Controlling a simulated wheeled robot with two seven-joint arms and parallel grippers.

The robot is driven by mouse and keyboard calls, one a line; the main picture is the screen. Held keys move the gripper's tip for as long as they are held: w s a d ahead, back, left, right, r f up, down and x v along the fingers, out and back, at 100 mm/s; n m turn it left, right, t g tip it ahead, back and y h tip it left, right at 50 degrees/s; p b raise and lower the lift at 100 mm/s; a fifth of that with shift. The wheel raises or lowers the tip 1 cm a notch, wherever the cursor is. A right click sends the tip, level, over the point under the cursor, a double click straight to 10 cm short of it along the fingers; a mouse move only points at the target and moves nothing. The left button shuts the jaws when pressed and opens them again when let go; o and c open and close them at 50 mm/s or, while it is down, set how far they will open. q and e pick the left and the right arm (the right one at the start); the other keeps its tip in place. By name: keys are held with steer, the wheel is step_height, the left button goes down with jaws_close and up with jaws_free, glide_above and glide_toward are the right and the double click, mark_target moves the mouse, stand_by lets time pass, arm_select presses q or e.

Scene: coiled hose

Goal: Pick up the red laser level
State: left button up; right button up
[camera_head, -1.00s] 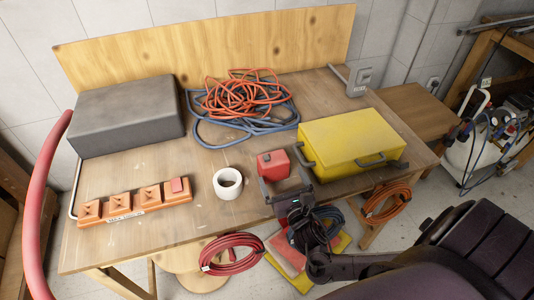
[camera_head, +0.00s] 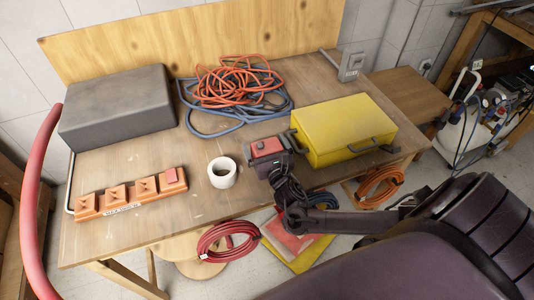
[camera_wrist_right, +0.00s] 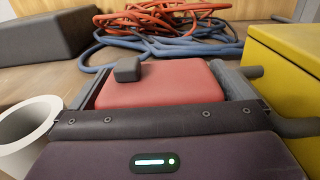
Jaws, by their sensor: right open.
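The red laser level (camera_head: 267,148) is a small red box with a dark knob on top, standing on the wooden table between a white tape roll and a yellow case. My right gripper (camera_head: 270,144) is open, with its two fingers on either side of the level. In the right wrist view the level (camera_wrist_right: 160,84) fills the space between the fingers, and its lower part is hidden behind the gripper body. I cannot tell whether a finger touches it. My left gripper is not in view.
The yellow case (camera_head: 345,128) stands close to the right finger. The white tape roll (camera_head: 222,172) is at the left. Behind lie coiled orange and blue hoses (camera_head: 238,92). An orange power strip (camera_head: 130,195) and a dark grey box (camera_head: 118,105) are on the left.

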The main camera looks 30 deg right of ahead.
steer(key=shift+r, duration=0.1)
steer(key=c, duration=1.1)
steer(key=shift+c, duration=0.2)
